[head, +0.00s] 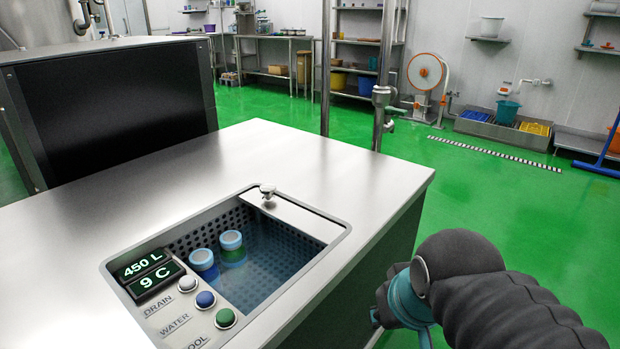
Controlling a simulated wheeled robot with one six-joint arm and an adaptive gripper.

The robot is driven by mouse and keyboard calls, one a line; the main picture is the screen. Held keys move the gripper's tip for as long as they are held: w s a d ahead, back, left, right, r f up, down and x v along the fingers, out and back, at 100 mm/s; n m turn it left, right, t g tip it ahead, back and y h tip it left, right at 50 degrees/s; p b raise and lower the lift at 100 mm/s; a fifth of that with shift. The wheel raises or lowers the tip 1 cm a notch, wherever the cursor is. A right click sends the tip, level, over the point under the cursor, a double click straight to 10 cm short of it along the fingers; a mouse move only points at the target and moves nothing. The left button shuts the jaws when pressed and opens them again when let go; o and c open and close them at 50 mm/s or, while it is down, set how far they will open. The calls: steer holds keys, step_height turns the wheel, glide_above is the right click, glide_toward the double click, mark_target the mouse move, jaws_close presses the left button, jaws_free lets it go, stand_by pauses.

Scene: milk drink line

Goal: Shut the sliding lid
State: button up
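The sliding lid (300,217) is a narrow strip of bare metal along the far right side of a sunken water basin (262,265) in the steel counter. A small metal knob (268,191) stands at the lid's far left end. Most of the basin is uncovered. My gripper (398,303) is at the lower right, beside the counter's right edge and apart from the lid. Its teal and dark parts show, but its fingers cannot be made out.
Two blue-rimmed cups (231,240) (202,259) sit in the basin. A panel with displays (150,272) and several buttons (206,299) borders its near left side. The steel counter top (330,165) behind the basin is clear. A dark cabinet (120,95) stands at the left.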

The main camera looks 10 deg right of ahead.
steer(key=shift+n+g+y, duration=0.4)
steer(key=shift+g+y, duration=0.1)
steer(key=shift+y, duration=0.1)
steer(key=w+r, duration=0.2)
steer(key=w, duration=0.1)
steer(key=w+a+r, duration=0.1)
steer(key=w+r, duration=0.4)
steer(key=w, duration=0.2)
steer(key=shift+a+r, duration=0.4)
jaws_close()
steer(key=w+a+r+n+g+y, duration=0.1)
steer(key=w+a+r+n+y, duration=0.15)
steer(key=w, duration=1.05)
steer(key=w+a+r+n+g+y, duration=0.1)
steer(key=w+r+n+y, duration=0.15)
steer(key=w, duration=0.95)
steer(key=w+f+n+g+y, duration=0.15)
steer(key=w+f, duration=0.25)
steer(key=w, duration=0.5)
steer(key=shift+n+h, duration=0.25)
steer(key=x, duration=1)
steer(key=shift+w, duration=0.1)
steer(key=shift+s+a+r, duration=0.15)
steer(key=shift+s+a, duration=0.6)
steer(key=shift+a, duration=0.15)
steer(key=shift+s+a, duration=0.35)
steer(key=shift+a, duration=0.25)
steer(key=shift+s, duration=0.1)
